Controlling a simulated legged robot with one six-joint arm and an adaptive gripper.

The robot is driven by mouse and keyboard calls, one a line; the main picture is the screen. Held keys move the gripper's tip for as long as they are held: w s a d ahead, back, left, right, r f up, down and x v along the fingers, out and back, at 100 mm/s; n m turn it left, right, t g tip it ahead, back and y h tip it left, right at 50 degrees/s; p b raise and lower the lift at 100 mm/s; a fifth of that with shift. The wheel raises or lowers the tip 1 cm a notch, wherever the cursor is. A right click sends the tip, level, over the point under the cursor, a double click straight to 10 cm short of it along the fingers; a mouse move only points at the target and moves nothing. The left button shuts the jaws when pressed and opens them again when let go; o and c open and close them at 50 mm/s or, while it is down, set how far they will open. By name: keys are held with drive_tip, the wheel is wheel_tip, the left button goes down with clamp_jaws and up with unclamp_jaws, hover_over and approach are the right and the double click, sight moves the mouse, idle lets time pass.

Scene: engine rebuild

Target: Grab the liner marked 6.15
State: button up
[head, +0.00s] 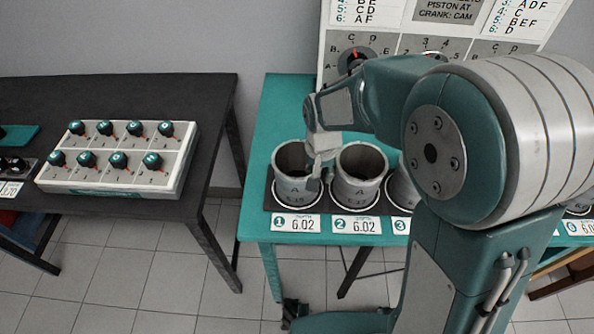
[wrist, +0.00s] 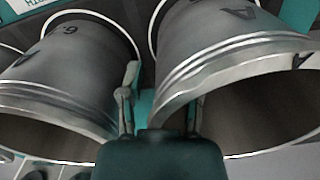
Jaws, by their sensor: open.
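A grey metal liner (head: 292,176) stands upright at station 1 on the teal bench. Its wall shows an "A" and small digits that look like 6.15, partly blurred. A second liner (head: 357,178) stands at station 2, with an "A" and digits that look like 6.12. My gripper (head: 318,170) is open and low at the gap between these two liners, close to the right side of the station 1 liner. In the wrist view my gripper (wrist: 162,105) has its fingers apart, with one liner (wrist: 70,75) on the left and another (wrist: 230,50) on the right. Contact cannot be told.
A third liner (head: 401,190) is partly hidden by my arm. Cards reading 6.02 (head: 296,225) line the bench's front edge. A board (head: 345,50) with dials stands behind. A dark table (head: 215,105) at the left holds a white tray of knobs (head: 175,190).

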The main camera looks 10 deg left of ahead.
clamp_jaws()
drive_tip(key=shift+r, duration=0.35)
wheel_tip(320, 180, up, 3)
drive_tip(key=shift+f, duration=0.1)
drive_tip(key=s+d+r, duration=0.5)
drive_tip(key=s+r, duration=0.4)
drive_tip(key=s, duration=0.4)
drive_tip(key=shift+r, duration=0.3)
